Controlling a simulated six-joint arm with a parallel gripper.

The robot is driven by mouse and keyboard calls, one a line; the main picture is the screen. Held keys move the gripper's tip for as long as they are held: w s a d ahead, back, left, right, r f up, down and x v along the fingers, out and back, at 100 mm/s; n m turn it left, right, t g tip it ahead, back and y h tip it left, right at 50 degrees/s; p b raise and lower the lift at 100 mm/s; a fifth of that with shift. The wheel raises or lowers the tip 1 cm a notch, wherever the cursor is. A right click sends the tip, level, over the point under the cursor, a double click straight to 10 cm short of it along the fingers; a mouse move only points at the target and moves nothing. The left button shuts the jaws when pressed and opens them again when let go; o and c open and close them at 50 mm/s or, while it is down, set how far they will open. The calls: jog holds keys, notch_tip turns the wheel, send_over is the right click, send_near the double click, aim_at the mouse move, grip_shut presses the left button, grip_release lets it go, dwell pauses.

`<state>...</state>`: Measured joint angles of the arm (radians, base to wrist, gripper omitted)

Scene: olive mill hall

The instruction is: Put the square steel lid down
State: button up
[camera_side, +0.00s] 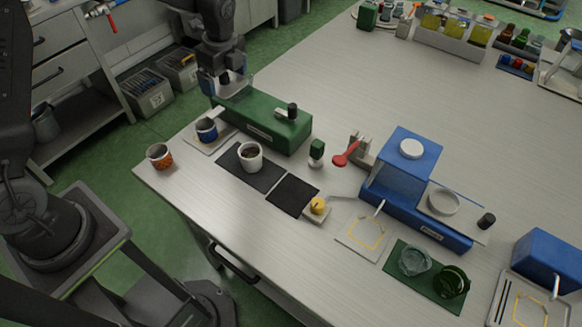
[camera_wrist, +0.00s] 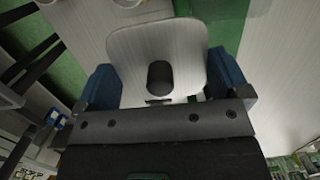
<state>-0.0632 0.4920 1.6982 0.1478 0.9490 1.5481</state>
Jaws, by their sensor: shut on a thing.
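The square steel lid (camera_wrist: 185,50) has rounded corners and a black knob (camera_wrist: 158,76). It fills the middle of the wrist view, between the two blue fingers. My gripper (camera_wrist: 164,82) is shut on the lid. In the side view, my gripper (camera_side: 224,80) is at the far left end of the long green machine (camera_side: 262,118), and the lid (camera_side: 240,86) shows there only partly, as a pale edge. I cannot tell how much gap there is between the lid and the green machine or table under it.
A blue patterned cup (camera_side: 206,131) on a pale tray, an orange cup (camera_side: 159,156) and a white cup (camera_side: 250,156) on a dark mat (camera_side: 232,169) stand close by. An empty black mat (camera_side: 293,196) lies nearer the front. The table's back middle (camera_side: 350,75) is clear.

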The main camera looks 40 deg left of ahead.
jog(key=s+d+f, duration=0.2)
jog(key=d, duration=0.2)
jog(key=s+d+f, duration=0.2)
jog(key=d, duration=0.2)
jog(key=s+d+f, duration=0.1)
jog(key=s+d, duration=0.1)
jog(key=d, duration=0.2)
jog(key=shift+d+f, duration=0.4)
send_over(292, 194)
notch_tip(292, 194, down, 7)
jog(key=shift+d+r, duration=0.1)
jog(key=shift+r, duration=0.1)
jog(key=shift+f, duration=2.05)
jog(key=shift+f, duration=0.15)
jog(key=o, duration=0.6)
jog(key=shift+c, duration=0.2)
notch_tip(292, 194, up, 12)
jog(key=d, duration=0.1)
jog(key=shift+d+r, duration=0.2)
